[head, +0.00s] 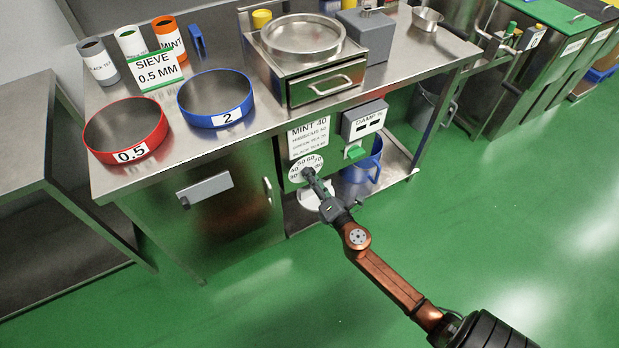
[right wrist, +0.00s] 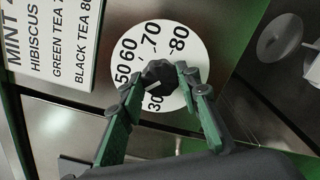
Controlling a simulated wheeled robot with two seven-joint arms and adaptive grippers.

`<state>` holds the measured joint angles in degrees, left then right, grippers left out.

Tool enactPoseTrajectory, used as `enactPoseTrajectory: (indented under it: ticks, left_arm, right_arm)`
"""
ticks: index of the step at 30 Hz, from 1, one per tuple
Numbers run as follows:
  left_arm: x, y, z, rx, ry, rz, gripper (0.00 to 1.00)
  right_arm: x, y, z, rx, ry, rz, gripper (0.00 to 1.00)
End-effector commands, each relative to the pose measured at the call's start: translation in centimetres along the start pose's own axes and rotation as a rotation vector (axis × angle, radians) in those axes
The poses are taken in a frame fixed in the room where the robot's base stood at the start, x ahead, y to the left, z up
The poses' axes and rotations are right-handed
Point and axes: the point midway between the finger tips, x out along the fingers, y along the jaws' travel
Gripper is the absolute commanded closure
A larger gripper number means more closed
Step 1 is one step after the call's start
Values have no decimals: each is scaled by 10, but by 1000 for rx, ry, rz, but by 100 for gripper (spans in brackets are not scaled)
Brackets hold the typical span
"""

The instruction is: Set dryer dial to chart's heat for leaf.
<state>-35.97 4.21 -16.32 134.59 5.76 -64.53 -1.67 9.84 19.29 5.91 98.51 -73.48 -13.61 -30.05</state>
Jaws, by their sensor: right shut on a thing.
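The dryer dial is a dark knob (right wrist: 158,76) on a round white scale (right wrist: 195,62) with numbers from 30 to 80. A light mark on the knob points toward the lower left, between 50 and 30; the number there is hidden. My right gripper (right wrist: 163,82) is shut on the knob, one finger on each side. In the head view my right gripper (head: 314,181) reaches the dial plate (head: 294,171) on the green panel. The white heat chart (head: 309,139) hangs above the dial; its large top line reads MINT 40, with smaller lines below. My left gripper is out of view.
A grey box marked DAMP % (head: 365,120) sits right of the chart, above a blue jug (head: 374,160). On the table stand a red sieve (head: 127,133), a blue sieve (head: 215,98), a sieve sign (head: 159,70) and several canisters. The green floor at right is clear.

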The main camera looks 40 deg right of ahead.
Motion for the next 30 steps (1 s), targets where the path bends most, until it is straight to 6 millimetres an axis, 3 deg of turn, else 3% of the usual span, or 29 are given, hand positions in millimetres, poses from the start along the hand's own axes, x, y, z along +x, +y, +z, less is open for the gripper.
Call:
enactPoseTrajectory:
  ticks: [15,30]
  left_arm:
    - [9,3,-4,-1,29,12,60]
    - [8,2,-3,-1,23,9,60]
  right_arm:
    - [0,-1,-1,388,1,-1,94]
    - [0,-2,-1,488,0,-3,94]
